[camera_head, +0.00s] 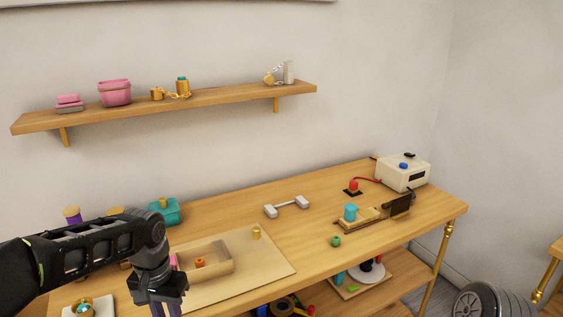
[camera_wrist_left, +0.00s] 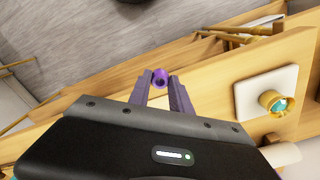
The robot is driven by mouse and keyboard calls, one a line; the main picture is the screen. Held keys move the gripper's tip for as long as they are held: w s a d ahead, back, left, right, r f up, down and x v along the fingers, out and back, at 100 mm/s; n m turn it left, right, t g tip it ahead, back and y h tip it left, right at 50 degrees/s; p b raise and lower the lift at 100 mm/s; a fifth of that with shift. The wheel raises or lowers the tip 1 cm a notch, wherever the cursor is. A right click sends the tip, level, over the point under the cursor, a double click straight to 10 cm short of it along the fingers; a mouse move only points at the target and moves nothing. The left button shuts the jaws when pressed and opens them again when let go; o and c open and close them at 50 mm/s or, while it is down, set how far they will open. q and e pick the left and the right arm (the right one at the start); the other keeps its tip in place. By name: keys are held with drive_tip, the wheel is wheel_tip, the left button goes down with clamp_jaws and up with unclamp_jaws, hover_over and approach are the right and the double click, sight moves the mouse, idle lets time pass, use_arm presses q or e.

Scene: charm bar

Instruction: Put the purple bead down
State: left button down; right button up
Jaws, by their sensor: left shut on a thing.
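The purple bead (camera_wrist_left: 160,78) is held between the fingertips of my left gripper (camera_wrist_left: 161,84) in the left wrist view. A dark hole shows in the bead's face. Wooden table surface lies beyond it; how high the bead is above it I cannot tell. In the head view my left gripper (camera_head: 165,306) is over the front left of the table, its fingertips cut off by the bottom edge, and the bead is not visible there. My right gripper is in neither view.
A white plate with a gold cup (camera_wrist_left: 270,101) stands right of my left gripper in the wrist view. In the head view a shallow wooden tray (camera_head: 232,262) with an orange bead (camera_head: 200,262) lies right of it. A green bead (camera_head: 336,241) sits near the front edge.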

use_arm(q)
drive_tip(key=shift+n, duration=0.6)
drive_tip(key=w+d+f, duration=0.1)
drive_tip(key=d, duration=0.1)
drive_tip(key=w+d+f, duration=0.1)
drive_tip(key=d, duration=0.1)
drive_tip(key=w+d+f, duration=0.1)
drive_tip(key=d, duration=0.1)
drive_tip(key=shift+w+f, duration=0.2)
drive_tip(key=shift+f, duration=0.15)
